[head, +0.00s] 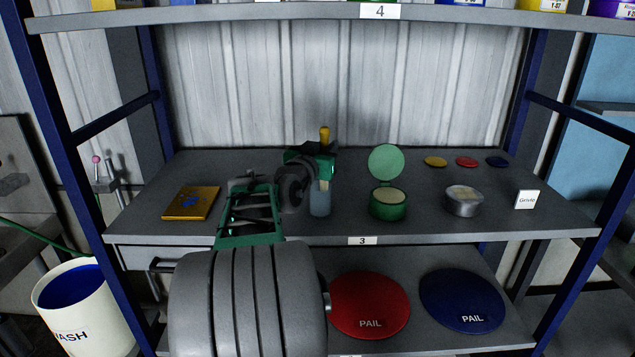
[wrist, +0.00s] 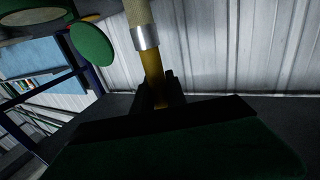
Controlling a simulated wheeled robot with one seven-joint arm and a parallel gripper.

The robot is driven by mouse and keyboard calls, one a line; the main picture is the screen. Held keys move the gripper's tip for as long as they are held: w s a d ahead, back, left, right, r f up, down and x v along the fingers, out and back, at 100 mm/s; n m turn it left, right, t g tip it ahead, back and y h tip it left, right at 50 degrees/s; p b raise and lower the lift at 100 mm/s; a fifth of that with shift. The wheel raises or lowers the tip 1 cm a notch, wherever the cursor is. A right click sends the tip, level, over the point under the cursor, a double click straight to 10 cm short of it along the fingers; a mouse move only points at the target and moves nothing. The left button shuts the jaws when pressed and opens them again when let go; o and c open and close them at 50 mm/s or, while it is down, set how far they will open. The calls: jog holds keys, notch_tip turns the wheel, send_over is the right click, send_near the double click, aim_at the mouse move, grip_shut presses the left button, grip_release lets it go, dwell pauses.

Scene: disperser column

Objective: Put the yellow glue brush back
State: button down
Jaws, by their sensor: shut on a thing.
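The yellow glue brush (head: 324,134) stands upright in my gripper (head: 323,150), its handle end above the jaws. In the wrist view my gripper (wrist: 158,92) is shut on the brush's yellow handle (wrist: 153,72), with the metal ferrule and pale bristles beyond the fingers. A translucent bluish jar (head: 320,204) stands on shelf 3 directly below my gripper in the head view. The pale brush end overlaps the jar's upper part there. I cannot tell whether it is inside the jar or in front of it.
On shelf 3 (head: 445,228), an open green tin (head: 388,211) with raised lid and a grey tin (head: 464,207) stand right of the jar. A yellow booklet (head: 190,203) lies left. Small coloured discs lie at the back right. Shelf 4 (head: 250,17) is overhead.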

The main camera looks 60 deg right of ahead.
notch_tip(320, 180, down, 6)
jog(key=shift+w+a+f, duration=0.15)
jog(key=shift+w+f, duration=0.1)
jog(key=shift+w, duration=0.15)
jog(key=c, duration=1.3)
grip_release()
jog(key=shift+r+p, duration=0.1)
jog(key=shift+p, duration=0.2)
jog(key=shift+c, duration=0.2)
